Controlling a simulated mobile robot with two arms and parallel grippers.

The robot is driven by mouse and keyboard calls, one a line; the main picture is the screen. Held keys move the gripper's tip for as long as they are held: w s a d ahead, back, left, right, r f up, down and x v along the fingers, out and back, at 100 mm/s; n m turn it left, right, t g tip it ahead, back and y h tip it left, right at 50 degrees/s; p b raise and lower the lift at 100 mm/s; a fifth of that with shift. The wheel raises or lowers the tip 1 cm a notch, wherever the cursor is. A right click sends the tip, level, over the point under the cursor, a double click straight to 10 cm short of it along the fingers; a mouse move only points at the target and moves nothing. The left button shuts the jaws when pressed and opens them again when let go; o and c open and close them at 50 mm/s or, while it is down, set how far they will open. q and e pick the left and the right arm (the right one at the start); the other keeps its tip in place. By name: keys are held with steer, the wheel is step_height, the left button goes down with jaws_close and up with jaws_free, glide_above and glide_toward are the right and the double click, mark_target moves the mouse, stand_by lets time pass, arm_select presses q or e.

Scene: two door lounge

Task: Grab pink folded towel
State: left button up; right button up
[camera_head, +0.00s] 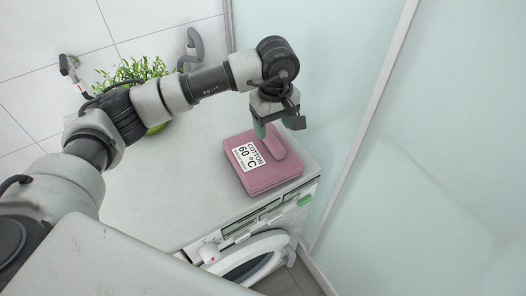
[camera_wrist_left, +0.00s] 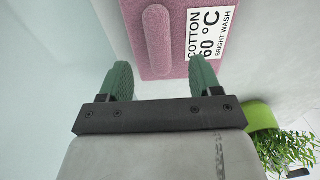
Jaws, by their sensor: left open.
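The pink folded towel (camera_head: 270,176) lies on top of a white washing machine (camera_head: 175,205), near its right front corner. It has a white label reading "COTTON 60 °C" and a raised pink ridge on its top. My left gripper (camera_head: 269,132) is over the far edge of the towel, pointing down, with its green fingers apart and nothing between them. In the left wrist view, the two fingertips (camera_wrist_left: 160,72) show at the near edge of the towel (camera_wrist_left: 178,65), on either side of the ridge. I cannot tell whether they touch it. My right gripper is not in view.
A leafy plant (camera_head: 130,75) in a green pot stands at the back left of the machine top, also seen in the left wrist view (camera_wrist_left: 285,150). A glass panel (camera_head: 440,150) rises close on the right. The machine's round door (camera_head: 252,258) is at the front.

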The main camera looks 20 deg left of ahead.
mark_target(273, 139)
arm_select(q)
steer(key=shift+w+f, duration=0.1)
steer(key=shift+f, duration=0.6)
step_height(273, 139, down, 4)
steer(key=shift+a+f+p, duration=0.1)
steer(key=shift+f+p, duration=0.1)
steer(key=shift+p, duration=0.7)
steer(key=shift+w+f, duration=0.1)
steer(key=shift+f, duration=0.1)
steer(key=c, duration=1.1)
steer(key=shift+c, duration=0.4)
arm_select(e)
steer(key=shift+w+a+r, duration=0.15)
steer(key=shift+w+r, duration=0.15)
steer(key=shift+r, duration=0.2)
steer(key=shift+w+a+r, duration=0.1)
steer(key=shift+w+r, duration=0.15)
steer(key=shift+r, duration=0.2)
arm_select(q)
steer(key=shift+r, duration=0.15)
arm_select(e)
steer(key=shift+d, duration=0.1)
